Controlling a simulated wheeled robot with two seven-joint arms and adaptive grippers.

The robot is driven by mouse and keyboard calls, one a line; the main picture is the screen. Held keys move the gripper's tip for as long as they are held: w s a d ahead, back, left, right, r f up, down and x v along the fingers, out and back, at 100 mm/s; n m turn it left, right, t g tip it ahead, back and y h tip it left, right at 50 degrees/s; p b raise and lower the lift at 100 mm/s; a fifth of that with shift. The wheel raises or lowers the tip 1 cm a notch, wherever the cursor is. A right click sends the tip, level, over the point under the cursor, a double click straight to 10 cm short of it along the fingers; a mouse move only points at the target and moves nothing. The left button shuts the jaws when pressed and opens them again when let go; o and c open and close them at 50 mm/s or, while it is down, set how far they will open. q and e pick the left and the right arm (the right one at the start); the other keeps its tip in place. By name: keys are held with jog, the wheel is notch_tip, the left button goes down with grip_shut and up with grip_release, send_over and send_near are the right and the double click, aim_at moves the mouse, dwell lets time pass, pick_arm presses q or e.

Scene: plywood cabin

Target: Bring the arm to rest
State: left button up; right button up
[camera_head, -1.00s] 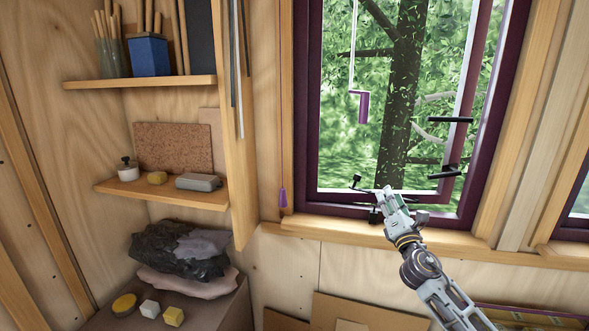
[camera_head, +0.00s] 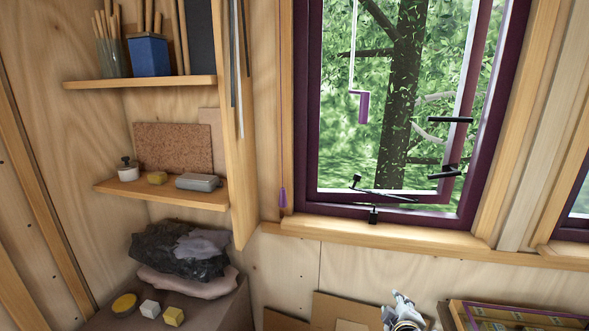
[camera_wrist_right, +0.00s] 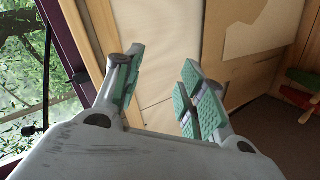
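My right gripper (camera_head: 400,298) shows at the bottom of the head view, below the window sill, with most of the arm out of frame. In the right wrist view my right gripper (camera_wrist_right: 160,80) has its two green-padded fingers apart with nothing between them. It is clear of the purple-framed window (camera_head: 468,206) and its black stay (camera_head: 374,213). My left gripper is in neither view.
The wooden sill (camera_head: 385,233) runs under the window. Shelves (camera_head: 160,190) with small items stand at left, above a low surface with dark and pink cloths (camera_head: 180,262). Boards (camera_head: 345,310) lean on the wall, beside a purple-edged frame (camera_head: 500,312) at lower right.

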jog(key=s+a+f+m+g+y, duration=0.25)
jog(key=s+f+m+g, duration=0.2)
jog(key=s, duration=0.75)
jog(key=s+a+f+m+g+y, duration=0.1)
jog(key=s+a+f+m+g, duration=0.4)
jog(key=s, duration=0.6)
notch_tip(320, 180, down, 33)
jog(key=s+d+n, duration=0.2)
jog(key=s, duration=0.1)
jog(key=s+d+f, duration=0.2)
jog(key=s+f, duration=0.8)
jog(key=s, duration=0.1)
jog(key=s+d+f+g, duration=0.1)
jog(key=s+f, duration=0.9)
jog(key=s, duration=0.1)
jog(key=shift+d+f, duration=0.15)
jog(key=shift+d, duration=0.25)
jog(key=shift+g, duration=0.25)
